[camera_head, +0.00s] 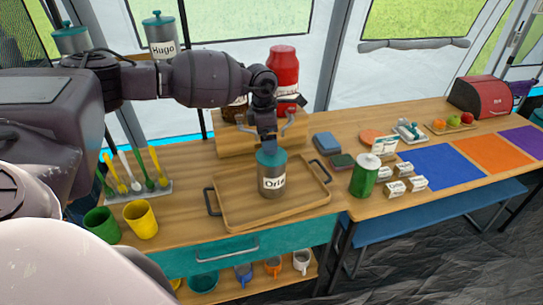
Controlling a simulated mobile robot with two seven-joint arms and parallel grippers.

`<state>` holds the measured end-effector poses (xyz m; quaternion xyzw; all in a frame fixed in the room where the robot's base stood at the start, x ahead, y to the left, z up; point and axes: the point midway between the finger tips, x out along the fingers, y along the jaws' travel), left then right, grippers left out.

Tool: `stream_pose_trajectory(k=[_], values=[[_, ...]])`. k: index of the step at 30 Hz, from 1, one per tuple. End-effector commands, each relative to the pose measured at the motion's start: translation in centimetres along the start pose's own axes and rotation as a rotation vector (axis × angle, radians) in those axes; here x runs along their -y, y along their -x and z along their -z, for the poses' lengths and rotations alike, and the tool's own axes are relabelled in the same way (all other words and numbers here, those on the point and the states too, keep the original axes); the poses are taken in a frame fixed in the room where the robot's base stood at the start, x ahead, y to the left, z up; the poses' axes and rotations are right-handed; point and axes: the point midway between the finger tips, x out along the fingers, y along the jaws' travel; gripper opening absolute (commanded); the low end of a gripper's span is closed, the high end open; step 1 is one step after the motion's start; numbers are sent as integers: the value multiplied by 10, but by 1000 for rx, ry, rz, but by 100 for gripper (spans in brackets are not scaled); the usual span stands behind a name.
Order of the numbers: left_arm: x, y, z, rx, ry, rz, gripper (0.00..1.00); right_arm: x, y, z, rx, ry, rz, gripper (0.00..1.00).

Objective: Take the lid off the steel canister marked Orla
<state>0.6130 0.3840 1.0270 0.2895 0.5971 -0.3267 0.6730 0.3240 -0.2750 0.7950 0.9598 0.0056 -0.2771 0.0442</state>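The steel canister marked Orla (272,184) stands upright on a wooden tray (234,212) with dark handles. Its teal lid (271,158) sits on top. My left arm comes in from the left, and its gripper (269,143) points down right over the lid. The gripper hides the top of the lid, including any knob. I cannot tell whether the fingers are open or shut on it. My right gripper is not in view.
A red canister (284,70) stands on a wooden riser (235,138) behind. A canister marked Hugo (160,38) stands at the upper left. Yellow (141,220) and green (101,224) cups stand left of the tray, and a green can (364,177) stands to its right.

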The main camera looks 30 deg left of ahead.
Motion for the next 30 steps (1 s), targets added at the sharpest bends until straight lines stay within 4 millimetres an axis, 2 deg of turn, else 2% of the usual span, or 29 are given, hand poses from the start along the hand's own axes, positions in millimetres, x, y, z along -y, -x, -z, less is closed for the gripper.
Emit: stream_pose_trajectory(k=[5, 15, 22, 28, 30], values=[[-1, -10, 0, 0, 1, 0, 100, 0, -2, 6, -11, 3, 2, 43], [-3, -51, -1, 1, 1, 1, 100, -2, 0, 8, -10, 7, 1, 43], [-3, -53, -1, 1, 0, 0, 100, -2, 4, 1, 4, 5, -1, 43], [-3, -53, -1, 1, 1, 0, 69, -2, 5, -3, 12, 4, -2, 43], [-3, -53, -1, 1, 1, 0, 64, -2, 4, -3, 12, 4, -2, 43]])
